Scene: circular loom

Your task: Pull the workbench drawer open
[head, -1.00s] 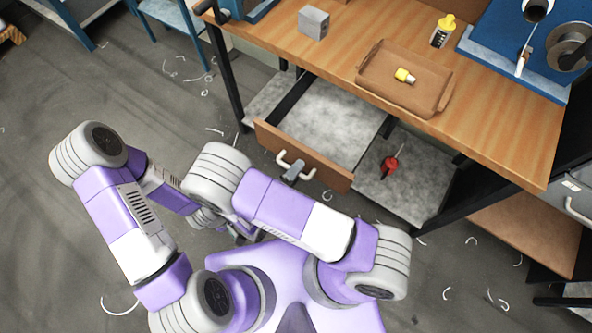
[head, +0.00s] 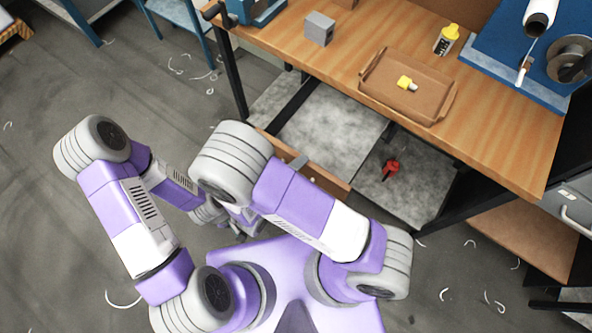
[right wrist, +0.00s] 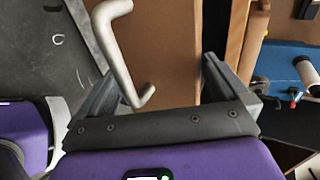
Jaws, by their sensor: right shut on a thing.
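The workbench drawer stands pulled out below the workbench top (head: 500,150). Its brown wooden front (head: 330,183) and grey interior (head: 335,125) show in the head view. My right gripper (head: 298,163) is at the drawer front, partly hidden by my right arm. The handle is hidden by my arm in the head view. My left gripper (head: 238,232) is low near my body, partly covered, its jaws unclear.
A brown tray (head: 375,92) with a yellow item (head: 407,83), a grey block (head: 319,29) and a yellow-capped bottle (head: 447,39) stand on the bench. A red object (head: 391,168) lies on the lower shelf (head: 410,195). Another drawer unit (head: 570,195) is at right. The floor left is open.

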